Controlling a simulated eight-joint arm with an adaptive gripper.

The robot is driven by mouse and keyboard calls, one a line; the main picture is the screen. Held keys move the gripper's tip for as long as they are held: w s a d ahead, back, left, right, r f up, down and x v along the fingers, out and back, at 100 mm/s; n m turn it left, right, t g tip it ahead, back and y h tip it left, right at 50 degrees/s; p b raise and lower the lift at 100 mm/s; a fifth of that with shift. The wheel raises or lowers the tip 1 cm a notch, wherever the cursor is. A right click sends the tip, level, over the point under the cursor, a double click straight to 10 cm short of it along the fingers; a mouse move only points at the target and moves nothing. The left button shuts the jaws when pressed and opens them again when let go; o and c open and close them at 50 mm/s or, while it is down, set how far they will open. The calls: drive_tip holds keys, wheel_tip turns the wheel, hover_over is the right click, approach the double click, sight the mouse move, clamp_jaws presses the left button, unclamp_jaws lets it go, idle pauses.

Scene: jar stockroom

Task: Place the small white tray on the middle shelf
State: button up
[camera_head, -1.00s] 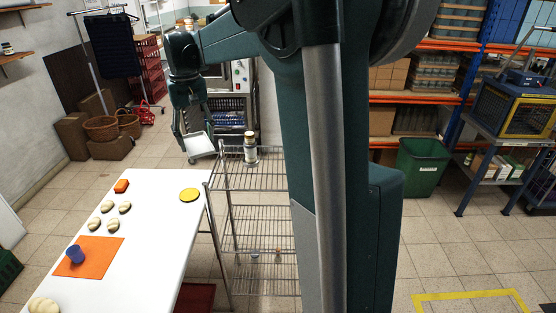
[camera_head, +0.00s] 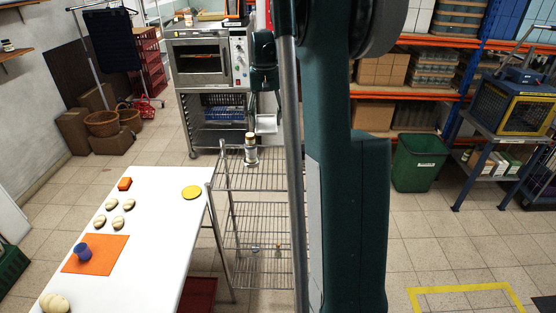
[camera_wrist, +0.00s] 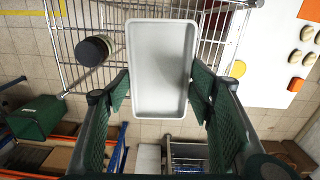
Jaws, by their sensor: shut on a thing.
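The small white tray (camera_wrist: 160,65) is a shallow rectangle, held between the two green fingers of my gripper (camera_wrist: 162,98). My gripper is shut on it in the wrist view. In the head view the tray (camera_head: 267,123) shows partly beside my arm, near the far end of the wire rack; my gripper is mostly hidden there. The rack has several wire shelves, and the middle shelf (camera_head: 262,221) looks clear where it shows. My arm hides the rack's right side. The tray appears above the rack in the wrist view.
A jar (camera_head: 251,150) stands on the rack's top shelf, near the tray. Small items (camera_head: 254,249) sit on the lower shelf. A white table (camera_head: 160,220) with rolls, a yellow disc and an orange mat is left. An oven (camera_head: 205,60) stands behind.

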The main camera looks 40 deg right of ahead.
drive_tip(key=s+d, duration=0.2)
drive_tip(key=d, duration=0.3)
hover_over(278, 164)
wheel_tip(278, 164, down, 10)
drive_tip(key=shift+s+f+m+p, duration=0.1)
drive_tip(key=shift+f+m+p, duration=0.3)
drive_tip(key=shift+f, duration=0.2)
drive_tip(key=shift+f, duration=3.15)
drive_tip(key=shift+f, duration=0.1)
drive_tip(key=shift+f, duration=1.75)
drive_tip(key=shift+f, duration=0.15)
